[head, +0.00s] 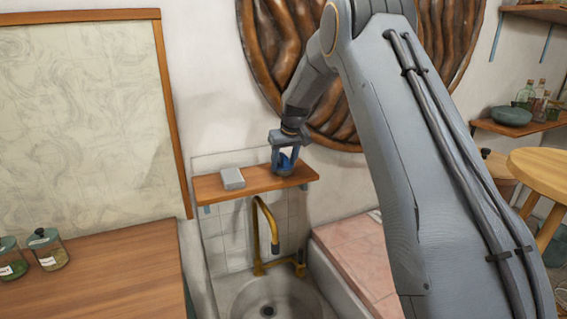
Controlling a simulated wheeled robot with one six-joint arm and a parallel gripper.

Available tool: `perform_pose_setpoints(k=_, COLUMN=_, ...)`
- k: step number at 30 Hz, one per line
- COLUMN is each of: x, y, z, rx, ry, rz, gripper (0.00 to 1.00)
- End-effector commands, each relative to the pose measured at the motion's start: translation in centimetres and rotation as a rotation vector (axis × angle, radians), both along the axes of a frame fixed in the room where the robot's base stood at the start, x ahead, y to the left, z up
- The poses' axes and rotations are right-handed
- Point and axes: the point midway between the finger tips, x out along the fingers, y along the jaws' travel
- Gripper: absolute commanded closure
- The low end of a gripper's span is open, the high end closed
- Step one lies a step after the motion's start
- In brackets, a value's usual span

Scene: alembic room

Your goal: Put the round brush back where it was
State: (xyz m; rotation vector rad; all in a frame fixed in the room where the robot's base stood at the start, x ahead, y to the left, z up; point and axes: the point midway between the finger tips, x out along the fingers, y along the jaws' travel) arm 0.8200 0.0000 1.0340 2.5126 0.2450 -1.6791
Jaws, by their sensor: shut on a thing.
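My gripper (286,158) is over the right half of a small wooden wall shelf (250,187) above the sink. It is shut on a small blue thing, which I take to be the round brush (285,163). The fingers partly hide the brush. The brush is at or just above the shelf's top; I cannot tell whether it touches the wood.
A pale grey block (232,178) lies on the shelf left of my gripper. A brass tap (267,230) and a round basin (275,298) are below. A wooden counter (110,275) with lidded jars (47,250) is at left. A brown carved relief (290,60) hangs behind.

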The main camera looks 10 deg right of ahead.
Motion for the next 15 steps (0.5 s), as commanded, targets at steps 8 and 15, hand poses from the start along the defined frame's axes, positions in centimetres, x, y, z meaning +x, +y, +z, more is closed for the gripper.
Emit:
perform_pose_setpoints(k=8, x=-0.02, y=0.0, z=-0.18, rx=0.0, ry=0.001, rz=0.0, gripper=0.35)
perform_pose_setpoints(k=15, x=-0.01, y=0.0, z=0.07, rx=0.0, ry=0.0, rz=0.0, gripper=0.35)
